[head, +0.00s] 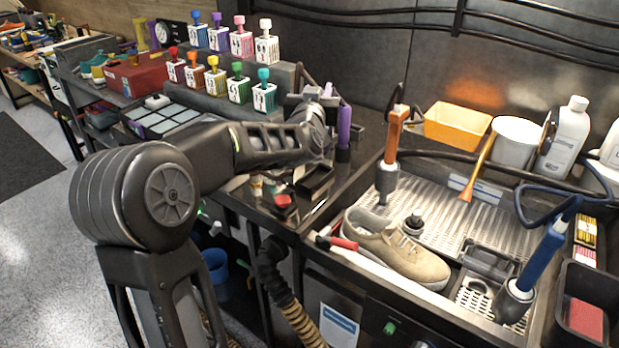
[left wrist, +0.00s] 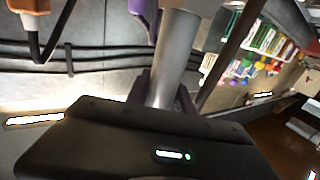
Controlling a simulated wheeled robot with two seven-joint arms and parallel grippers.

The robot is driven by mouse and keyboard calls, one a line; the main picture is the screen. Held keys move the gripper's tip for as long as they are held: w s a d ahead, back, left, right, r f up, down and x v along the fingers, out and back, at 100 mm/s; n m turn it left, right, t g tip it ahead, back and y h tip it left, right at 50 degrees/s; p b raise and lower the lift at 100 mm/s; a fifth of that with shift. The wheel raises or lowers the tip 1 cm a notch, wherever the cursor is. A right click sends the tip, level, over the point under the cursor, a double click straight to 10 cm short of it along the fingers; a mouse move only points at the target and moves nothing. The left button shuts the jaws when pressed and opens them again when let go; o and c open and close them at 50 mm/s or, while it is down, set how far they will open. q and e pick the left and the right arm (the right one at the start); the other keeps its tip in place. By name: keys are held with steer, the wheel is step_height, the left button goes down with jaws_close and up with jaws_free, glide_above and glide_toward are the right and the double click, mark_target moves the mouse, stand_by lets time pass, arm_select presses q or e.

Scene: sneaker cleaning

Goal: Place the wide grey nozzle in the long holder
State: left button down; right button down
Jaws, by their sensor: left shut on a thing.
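My left gripper (left wrist: 163,92) is shut on a smooth grey tube in the left wrist view, which I take to be the grey nozzle (left wrist: 175,50). The tube stands up between the two dark fingers; its far end runs out of the top of the picture. In the head view my left arm reaches over the back of the left counter, and its wrist largely hides the fingers and the nozzle. A dark, elongated block (head: 488,262) sits in the sink tray; I cannot tell whether it is the long holder. My right gripper is not in view.
A purple tool (head: 344,127) stands close right of my wrist. An orange-handled tool (head: 391,150) and a blue-handled tool (head: 540,265) stand upright around the tray. A beige sneaker (head: 395,246) lies at the tray's front. Coloured stamp-like bottles (head: 239,84) stand behind my arm.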

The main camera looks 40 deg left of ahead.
arm_select(q)
step_height(320, 180, down, 6)
steer(key=shift+w+a+f, duration=0.1)
steer(key=shift+w+f, duration=0.05)
steer(key=shift+f, duration=0.1)
step_height(320, 180, down, 4)
steer(key=shift+r, duration=0.25)
steer(key=shift+f, duration=0.15)
stand_by(0.4)
steer(key=shift+f, duration=0.15)
steer(key=c, duration=1.1)
jaws_free()
